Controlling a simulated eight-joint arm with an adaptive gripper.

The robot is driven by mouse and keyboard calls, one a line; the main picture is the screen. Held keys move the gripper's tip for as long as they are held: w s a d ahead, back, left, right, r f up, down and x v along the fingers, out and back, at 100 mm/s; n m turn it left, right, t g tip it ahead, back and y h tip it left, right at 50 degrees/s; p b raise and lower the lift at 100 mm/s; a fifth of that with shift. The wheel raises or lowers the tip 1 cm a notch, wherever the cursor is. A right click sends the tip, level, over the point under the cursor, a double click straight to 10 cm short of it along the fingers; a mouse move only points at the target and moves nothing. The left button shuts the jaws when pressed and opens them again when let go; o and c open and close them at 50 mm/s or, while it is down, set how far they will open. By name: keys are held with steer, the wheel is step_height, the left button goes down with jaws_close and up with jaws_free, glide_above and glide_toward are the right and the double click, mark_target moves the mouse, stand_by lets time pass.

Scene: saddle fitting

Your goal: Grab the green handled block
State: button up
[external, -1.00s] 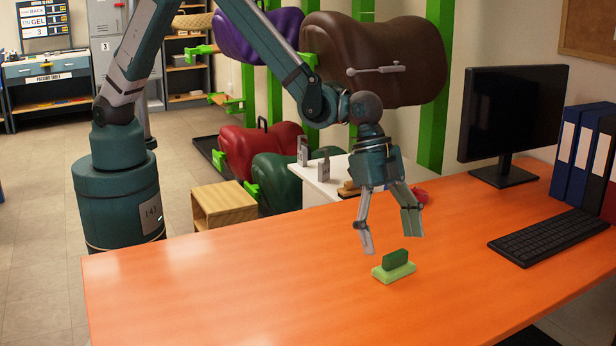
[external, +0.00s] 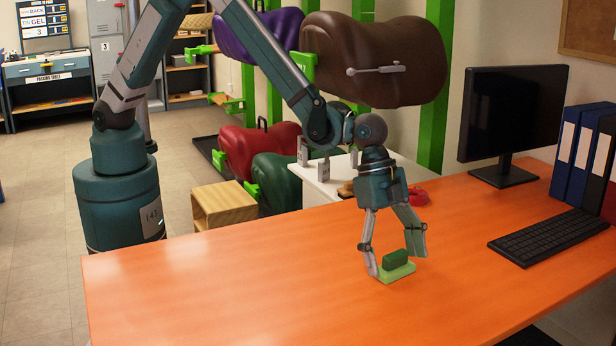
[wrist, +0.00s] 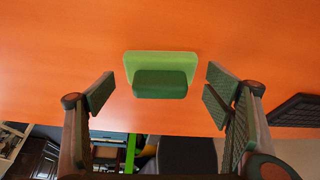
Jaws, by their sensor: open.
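The green handled block (external: 396,260) sits on the orange desk, a light green base with a darker green handle standing up from it. In the wrist view the block (wrist: 160,78) lies in the upper middle, beyond and between the two fingers. My gripper (external: 398,264) is open and low over the desk at the block, with one finger to its left and the other to its right or behind. In the wrist view the fingers of my gripper (wrist: 158,92) are wide apart, with clear gaps to the block. Nothing is held.
The orange desk (external: 250,280) is clear to the left and front of the block. A keyboard (external: 550,236), a monitor (external: 512,115) and blue binders (external: 585,155) stand at the right. A red object (external: 418,197) lies at the far desk edge, behind my gripper.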

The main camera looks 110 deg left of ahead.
mark_target(396, 253)
steer(key=shift+c, duration=0.5)
steer(key=c, duration=0.9)
steer(key=shift+r, duration=0.15)
steer(key=shift+r+p, duration=1.05)
steer(key=shift+r, duration=3.85)
